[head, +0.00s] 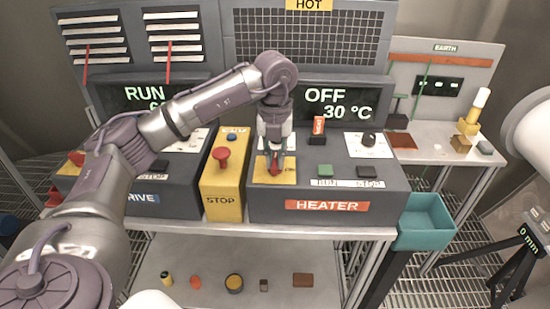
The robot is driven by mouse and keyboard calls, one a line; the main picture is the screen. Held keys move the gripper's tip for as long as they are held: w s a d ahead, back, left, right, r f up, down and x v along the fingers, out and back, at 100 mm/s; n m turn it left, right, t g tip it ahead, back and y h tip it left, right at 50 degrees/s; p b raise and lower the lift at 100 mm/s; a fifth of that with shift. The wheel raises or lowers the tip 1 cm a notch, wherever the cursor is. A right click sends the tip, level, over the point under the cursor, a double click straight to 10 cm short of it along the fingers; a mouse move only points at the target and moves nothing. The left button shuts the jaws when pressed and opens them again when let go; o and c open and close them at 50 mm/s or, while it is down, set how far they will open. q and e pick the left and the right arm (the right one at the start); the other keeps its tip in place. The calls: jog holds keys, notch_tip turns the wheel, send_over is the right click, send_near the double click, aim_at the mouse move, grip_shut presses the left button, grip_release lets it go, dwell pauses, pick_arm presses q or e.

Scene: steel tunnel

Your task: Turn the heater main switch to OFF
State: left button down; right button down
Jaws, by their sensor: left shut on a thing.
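The heater box (325,206) is dark grey with an orange HEATER label and stands on the bench. Its main switch, a red handle (274,168) on a yellow plate (288,178), is at the box's left top. My left gripper (276,160) points down from above and is shut on the red handle, partly covering it. The handle's exact angle and any plate lettering are hard to read. The display (325,102) behind the box reads OFF and 30 °C. My right gripper is not in view.
A yellow box with a red STOP button (221,154) stands close on the left. Right of the switch are a red-orange tagged part (319,126), a black knob (368,139) and green and black buttons. A teal bin (427,222) hangs at the right.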

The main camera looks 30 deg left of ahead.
aim_at(275, 160)
pick_arm(q)
jog(key=shift+r+n, duration=0.15)
jog(key=shift+n, duration=0.15)
jog(key=c, duration=1.2)
grip_release()
jog(key=shift+o, duration=0.2)
notch_tip(275, 160, up, 12)
